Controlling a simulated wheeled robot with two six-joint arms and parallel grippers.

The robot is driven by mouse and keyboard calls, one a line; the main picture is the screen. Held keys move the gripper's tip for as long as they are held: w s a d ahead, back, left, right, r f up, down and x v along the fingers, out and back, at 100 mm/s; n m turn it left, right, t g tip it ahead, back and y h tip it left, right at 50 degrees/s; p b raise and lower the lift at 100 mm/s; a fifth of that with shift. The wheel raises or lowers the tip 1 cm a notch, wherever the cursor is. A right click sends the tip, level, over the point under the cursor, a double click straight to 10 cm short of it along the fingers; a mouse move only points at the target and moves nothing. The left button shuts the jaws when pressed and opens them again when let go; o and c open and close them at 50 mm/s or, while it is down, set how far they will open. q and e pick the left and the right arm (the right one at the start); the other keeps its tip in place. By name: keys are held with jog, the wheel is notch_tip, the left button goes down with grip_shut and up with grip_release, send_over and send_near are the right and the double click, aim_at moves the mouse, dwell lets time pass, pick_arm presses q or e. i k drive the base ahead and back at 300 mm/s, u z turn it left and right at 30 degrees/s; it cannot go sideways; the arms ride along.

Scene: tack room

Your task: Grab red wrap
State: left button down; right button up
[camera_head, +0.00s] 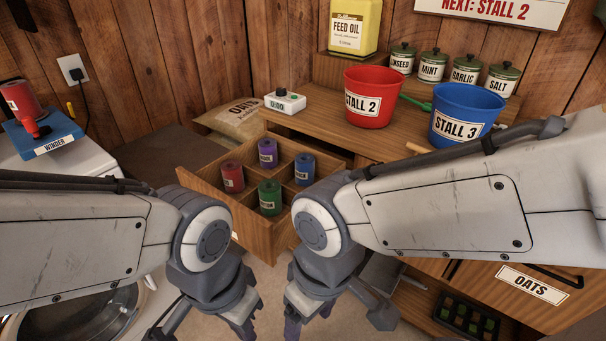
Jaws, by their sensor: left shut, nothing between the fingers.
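A red wrap (232,176), a rolled cylinder with a label, stands upright in the left compartment of an open wooden drawer (262,233). A purple wrap (268,153), a blue wrap (304,169) and a green wrap (269,197) stand in the same drawer. Another red roll (20,103) is at the blue winder (44,134) on the far left. My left gripper (212,316) is shut and empty, pointing down in front of the drawer. My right gripper (308,316) points down beside it; its fingertips are partly cut off by the frame's bottom edge.
A red STALL 2 bucket (371,98) and a blue STALL 3 bucket (466,116) stand on the wooden cabinet top. A small timer box (285,102) is behind the drawer. A white machine (70,166) is at left. An OATS sack (221,121) lies behind the drawer.

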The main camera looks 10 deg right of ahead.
aim_at(18, 93)
jog(key=k, duration=0.2)
jog(key=u, duration=1.3)
jog(key=i, duration=1.05)
jog(key=u, duration=0.2)
